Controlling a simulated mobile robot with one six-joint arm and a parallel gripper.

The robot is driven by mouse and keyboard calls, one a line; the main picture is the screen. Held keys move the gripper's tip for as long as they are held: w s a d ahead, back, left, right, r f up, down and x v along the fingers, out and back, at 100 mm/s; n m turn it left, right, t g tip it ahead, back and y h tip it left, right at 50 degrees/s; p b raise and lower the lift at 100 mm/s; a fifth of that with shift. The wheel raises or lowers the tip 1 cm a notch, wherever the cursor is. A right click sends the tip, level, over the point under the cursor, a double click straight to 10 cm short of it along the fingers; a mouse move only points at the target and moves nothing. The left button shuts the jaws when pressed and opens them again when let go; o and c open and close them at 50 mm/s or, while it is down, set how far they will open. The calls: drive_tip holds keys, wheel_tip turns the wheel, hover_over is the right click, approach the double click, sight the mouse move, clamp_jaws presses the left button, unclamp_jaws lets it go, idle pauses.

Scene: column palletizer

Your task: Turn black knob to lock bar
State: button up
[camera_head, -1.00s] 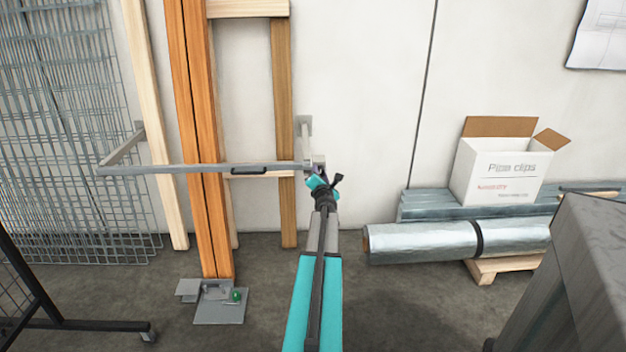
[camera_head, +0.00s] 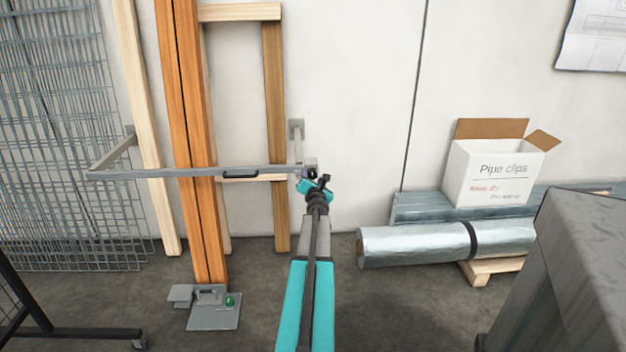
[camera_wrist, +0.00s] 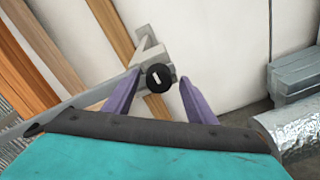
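The grey bar (camera_head: 150,173) runs level across the orange planks and has a black handle. The black knob (camera_head: 311,173) sits at the bar's right end, by its wall bracket (camera_head: 296,128). In the wrist view the knob (camera_wrist: 160,77) is round with a pale upright slot mark. My gripper (camera_head: 318,183) is at the bar's right end. In the wrist view its two purple fingers are open (camera_wrist: 160,80), one on each side of the knob, with gaps visible. Contact with the knob does not show.
Orange planks (camera_head: 188,120) stand behind the bar, their feet at a grey floor plate (camera_head: 214,316) with a green knob. Wire mesh (camera_head: 60,130) leans at left. Foil-wrapped rolls (camera_head: 415,245) and a "Pipe clips" box (camera_head: 495,175) are at right. A grey block (camera_head: 570,270) stands front right.

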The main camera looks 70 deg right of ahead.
sight(312, 176)
drive_tip(key=shift+a+r, duration=0.1)
drive_tip(key=shift+a, duration=0.05)
drive_tip(key=shift+v, duration=1.45)
drive_tip(key=f+v, duration=0.1)
drive_tip(key=v, duration=0.9)
drive_tip(key=shift+s+a+r, duration=0.25)
drive_tip(key=shift+s+r, duration=0.05)
drive_tip(key=shift+r, duration=0.15)
drive_tip(key=shift+w, duration=0.15)
